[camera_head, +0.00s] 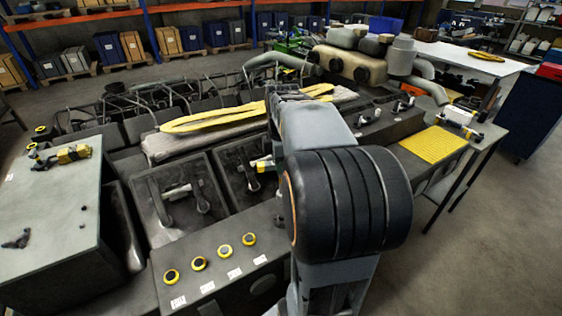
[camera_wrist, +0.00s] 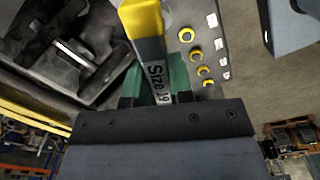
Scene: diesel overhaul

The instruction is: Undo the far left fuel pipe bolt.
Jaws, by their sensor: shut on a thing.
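My gripper (camera_wrist: 155,82), with green fingers, is shut on a grey and yellow tool (camera_wrist: 151,50) marked "Size 19" in the wrist view. The tool's yellow end points away from the gripper; its working tip is not clear. In the head view the tool's yellow part (camera_head: 264,166) shows over the second open engine bay, left of my arm. Two open bays hold grey pipe fittings: a left one (camera_head: 180,192) and one partly hidden by my arm. A bay with a grey fitting (camera_wrist: 88,58) also shows in the wrist view. I cannot make out the bolt itself.
Several yellow rings (camera_head: 198,263) with labels sit on the engine's front ledge. A grey cabinet (camera_head: 45,215) at left bears a yellow tool (camera_head: 74,153). A yellow mat (camera_head: 434,146) is at right.

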